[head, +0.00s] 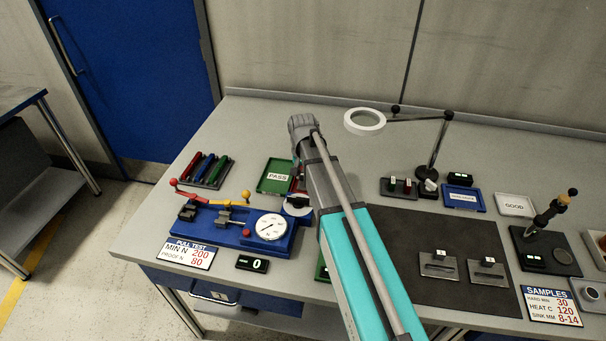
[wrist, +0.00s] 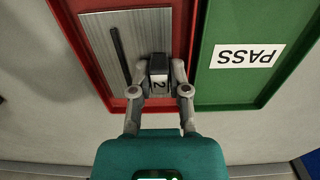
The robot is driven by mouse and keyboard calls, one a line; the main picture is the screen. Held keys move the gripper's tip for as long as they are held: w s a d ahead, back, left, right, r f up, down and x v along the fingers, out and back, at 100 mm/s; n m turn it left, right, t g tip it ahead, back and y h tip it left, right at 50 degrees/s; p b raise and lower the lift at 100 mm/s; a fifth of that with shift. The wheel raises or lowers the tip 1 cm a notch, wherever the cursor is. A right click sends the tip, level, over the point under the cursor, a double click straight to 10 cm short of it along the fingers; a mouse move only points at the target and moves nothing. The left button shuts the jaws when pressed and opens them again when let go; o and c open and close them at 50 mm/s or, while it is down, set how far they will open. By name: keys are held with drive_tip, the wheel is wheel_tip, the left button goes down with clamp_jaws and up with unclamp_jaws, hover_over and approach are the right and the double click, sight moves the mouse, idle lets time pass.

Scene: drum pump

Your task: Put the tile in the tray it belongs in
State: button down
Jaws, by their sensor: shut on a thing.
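A silver metal tile (wrist: 98,45) with a dark bar across it shows in the wrist view. It lies within the outline of a red tray (wrist: 185,22); I cannot tell whether it rests on the tray floor or is just above it. My gripper (wrist: 161,72) is shut on the tile's dark block marked 2, at the tile's edge. The green PASS tray (wrist: 212,98) is right beside the red one, and it also shows in the head view (head: 268,187).
The blue pull tester (head: 245,236) with dial and levers stands in front of the trays. A rack of coloured handles (head: 206,172) is at left. Two similar metal pieces (head: 438,266) lie on the dark mat (head: 400,225). A ring magnifier (head: 365,122) stands behind right.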

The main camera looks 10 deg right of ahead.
sight(303, 173)
drive_tip(key=c, duration=0.5)
unclamp_jaws()
drive_tip(key=shift+c, duration=0.2)
drive_tip(key=o, duration=0.3)
drive_tip(key=shift+o, duration=0.2)
drive_tip(key=shift+r, duration=0.1)
drive_tip(key=shift+r+p, duration=3.9)
drive_tip(key=shift+p, duration=0.15)
drive_tip(key=s+d+n, duration=0.2)
drive_tip(key=s+n, duration=0.2)
drive_tip(key=s, duration=1.5)
drive_tip(key=shift+d+n, duration=0.15)
drive_tip(key=shift+n, duration=0.15)
